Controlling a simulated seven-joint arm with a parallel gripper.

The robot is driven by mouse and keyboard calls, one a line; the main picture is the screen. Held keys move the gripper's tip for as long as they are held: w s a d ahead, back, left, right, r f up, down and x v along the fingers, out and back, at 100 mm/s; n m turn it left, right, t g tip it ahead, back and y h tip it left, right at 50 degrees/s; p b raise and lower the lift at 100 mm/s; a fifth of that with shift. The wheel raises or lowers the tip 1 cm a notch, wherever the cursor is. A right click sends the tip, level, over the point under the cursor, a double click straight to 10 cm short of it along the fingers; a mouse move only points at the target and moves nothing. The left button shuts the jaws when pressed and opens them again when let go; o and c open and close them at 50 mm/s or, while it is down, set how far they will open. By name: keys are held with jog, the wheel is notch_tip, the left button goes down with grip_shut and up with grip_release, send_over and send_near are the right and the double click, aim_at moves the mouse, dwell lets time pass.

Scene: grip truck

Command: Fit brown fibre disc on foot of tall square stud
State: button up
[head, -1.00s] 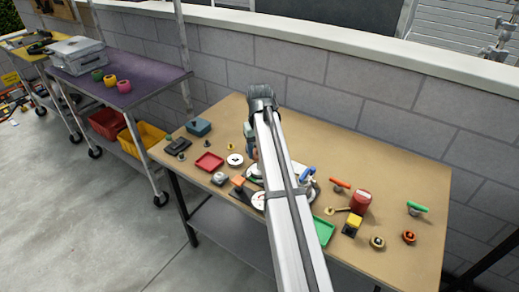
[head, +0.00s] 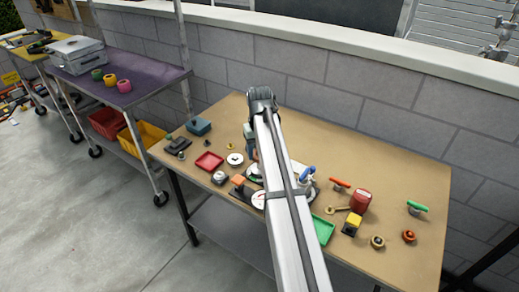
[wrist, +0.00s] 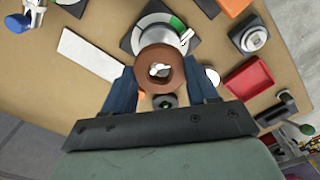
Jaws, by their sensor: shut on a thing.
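The brown fibre disc (wrist: 175,60) is a ring with a centre hole, held between the two blue fingers of my gripper (wrist: 160,78) in the wrist view. A small pale piece (wrist: 159,70) shows in the hole; I cannot tell whether it stands inside the disc or lies below it. I cannot make out the tall square stud for certain. In the head view my gripper (head: 252,145) is low over the middle of the table, partly hidden by my own arm.
A dial plate (wrist: 140,18) and a white plate (wrist: 90,57) lie close to the disc. A red tray (wrist: 252,77) and a knob block (wrist: 252,39) are to the right. The wooden table (head: 390,175) carries several small parts; its right back area is clear.

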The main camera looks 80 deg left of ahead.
jog(key=shift+f, duration=2.6)
dwell(1.5)
jog(key=o, duration=1.1)
jog(key=shift+o, duration=0.4)
jog(key=shift+o, duration=0.8)
jog(key=shift+r, duration=0.1)
jog(key=shift+r, duration=3.65)
